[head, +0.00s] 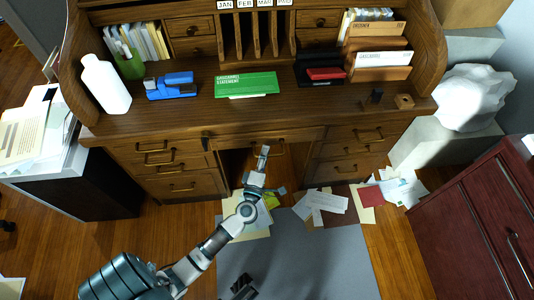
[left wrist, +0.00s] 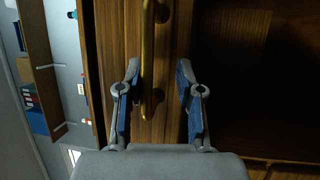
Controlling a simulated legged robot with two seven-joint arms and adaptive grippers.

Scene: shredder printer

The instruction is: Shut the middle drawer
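The wooden middle drawer (head: 232,141) is under the centre of the desktop, above the knee space. I cannot tell how far it stands out. My left gripper (head: 264,152) is in front of it, near its middle. In the left wrist view, the drawer front (left wrist: 169,115) runs up the picture with its long brass handle (left wrist: 148,60). The left gripper (left wrist: 160,98) is open there, one finger on each side of the handle's line; contact is unclear. A dark shape (head: 243,287) at the bottom of the head view may be part of my right gripper; its state is unclear.
The wooden desk (head: 215,112) has side drawers (head: 160,162) left and right. On it are a white bottle (head: 105,85), a blue stapler (head: 170,86) and a green statement (head: 246,85). Papers (head: 325,202) lie on the floor. A red cabinet (head: 470,235) stands at right.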

